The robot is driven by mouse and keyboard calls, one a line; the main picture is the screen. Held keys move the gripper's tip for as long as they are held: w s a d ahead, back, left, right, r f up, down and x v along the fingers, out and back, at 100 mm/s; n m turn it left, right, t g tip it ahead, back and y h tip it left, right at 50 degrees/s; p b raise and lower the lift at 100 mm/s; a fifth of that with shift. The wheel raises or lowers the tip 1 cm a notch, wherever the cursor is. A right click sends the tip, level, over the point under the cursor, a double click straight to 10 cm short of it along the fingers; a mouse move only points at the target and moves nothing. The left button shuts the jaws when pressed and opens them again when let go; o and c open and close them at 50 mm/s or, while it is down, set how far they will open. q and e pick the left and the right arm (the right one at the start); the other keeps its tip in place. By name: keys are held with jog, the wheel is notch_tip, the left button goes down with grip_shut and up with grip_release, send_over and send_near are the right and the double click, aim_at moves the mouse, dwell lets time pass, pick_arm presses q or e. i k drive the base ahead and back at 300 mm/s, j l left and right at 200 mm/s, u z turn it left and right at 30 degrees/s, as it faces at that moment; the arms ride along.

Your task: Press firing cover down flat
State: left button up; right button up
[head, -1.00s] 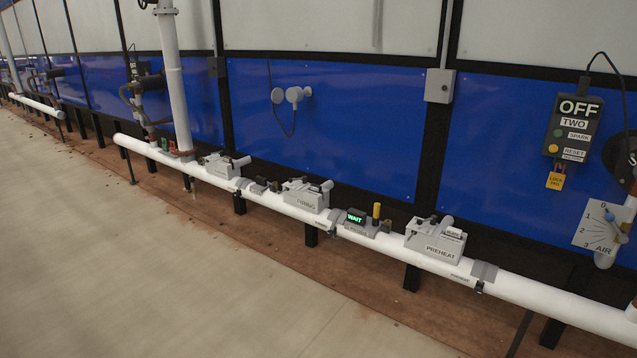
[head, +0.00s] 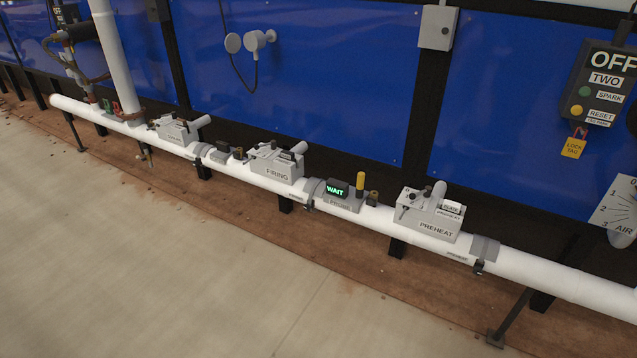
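The firing unit (head: 277,164) is a grey box labelled FIRING, mounted on the white horizontal pipe (head: 350,208) near the middle of the head view. A grey cylindrical piece (head: 299,148) sticks up at a tilt from its right rear. Small dark parts show on its top. I cannot tell the exact position of its cover at this distance. Neither of my grippers is in the head view.
On the same pipe sit a WAIT display (head: 338,190) with a yellow post (head: 361,182), a PREHEAT box (head: 430,214) and another grey box (head: 177,130). A control panel reading OFF (head: 600,85) hangs right. The floor (head: 170,270) in front is clear.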

aim_at(318, 183)
jog(key=i+l+u, duration=0.15)
jog(key=u, duration=0.3)
jog(key=i+l+u, duration=0.2)
jog(key=u, duration=0.3)
